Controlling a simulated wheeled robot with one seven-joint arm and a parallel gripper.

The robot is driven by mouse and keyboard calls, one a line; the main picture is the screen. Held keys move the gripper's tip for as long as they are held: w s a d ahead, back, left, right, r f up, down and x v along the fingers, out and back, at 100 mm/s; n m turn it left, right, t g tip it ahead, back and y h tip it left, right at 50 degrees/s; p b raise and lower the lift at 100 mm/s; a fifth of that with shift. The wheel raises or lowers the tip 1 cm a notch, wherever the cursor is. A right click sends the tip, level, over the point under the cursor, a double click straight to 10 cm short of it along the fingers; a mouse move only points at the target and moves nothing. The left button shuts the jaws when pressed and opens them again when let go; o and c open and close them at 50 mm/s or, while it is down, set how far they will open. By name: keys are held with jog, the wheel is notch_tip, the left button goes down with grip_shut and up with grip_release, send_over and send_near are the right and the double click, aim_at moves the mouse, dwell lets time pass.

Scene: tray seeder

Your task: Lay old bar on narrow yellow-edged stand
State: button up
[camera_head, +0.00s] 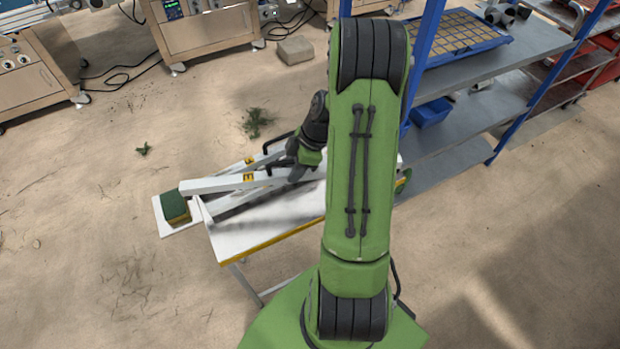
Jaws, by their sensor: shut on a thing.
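The narrow stand (240,235) has a white top with a yellow front edge and stands left of my arm. A long pale bar (225,183) with a yellow marking lies over it, its left end reaching past the stand's left edge. My gripper (299,172) is shut on this bar near its right part; the fingertips are small and partly hidden. I cannot tell whether the bar touches the top. Other pale bar-like parts and black handles lie close beside and behind it. My arm hides the stand's right part.
A green and yellow sponge (174,207) sits on a white plate (185,227) at the stand's left end. Blue-framed shelves (470,115) with a blue bin (430,112) stand right. Wooden cabinets (205,30) line the back. A brownish block (295,50) lies on open floor.

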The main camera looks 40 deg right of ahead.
jog(key=s+d+r+n+g+b, duration=0.1)
jog(key=s+d+r+n+b, duration=0.15)
jog(key=s+n, duration=0.2)
jog(key=shift+m+y, duration=0.3)
jog(key=shift+m, duration=0.05)
jog(key=f+b, duration=0.2)
jog(key=f, duration=0.2)
jog(key=f+b, duration=0.3)
jog(key=f, duration=0.1)
jog(key=f+b, duration=0.3)
jog(key=f, duration=0.1)
jog(key=shift+s+d, duration=0.15)
jog(key=shift+d, duration=0.1)
jog(key=o, duration=1.1)
jog(key=shift+g, duration=0.3)
jog(key=p+v, duration=0.6)
jog(key=v, duration=0.9)
jog(key=shift+s+d+r, duration=0.1)
jog(key=shift+r, duration=0.25)
